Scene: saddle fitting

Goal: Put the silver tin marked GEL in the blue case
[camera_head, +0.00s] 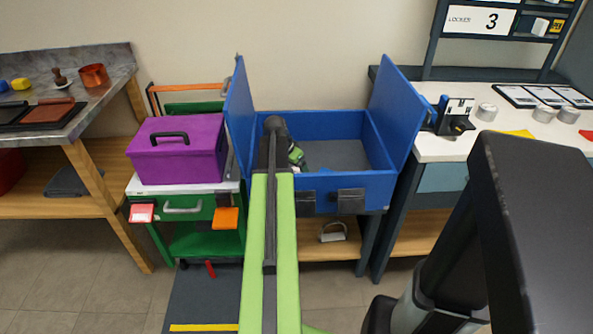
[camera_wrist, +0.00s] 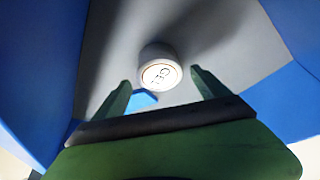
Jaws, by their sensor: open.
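The blue case (camera_head: 378,187) stands open with its two lids raised at the left and right. My gripper (camera_head: 297,156) is inside its opening at the left, mostly hidden behind my arm. In the wrist view, a pale silver tin (camera_wrist: 160,68) with a round white label rests on the case's grey floor. Its dark lettering is small and turned, so I cannot read it surely. My gripper (camera_wrist: 160,80) is open, its two green fingers apart, with the tin beyond the fingertips and between them in the picture. The tin is hidden in the head view.
Several silver tins, including one (camera_head: 487,111), stand on the white counter (camera_head: 440,150) at the right. A purple box (camera_head: 178,150) sits on a green cart to the left. The raised right lid (camera_head: 397,105) stands between case and counter. The case's right half is clear.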

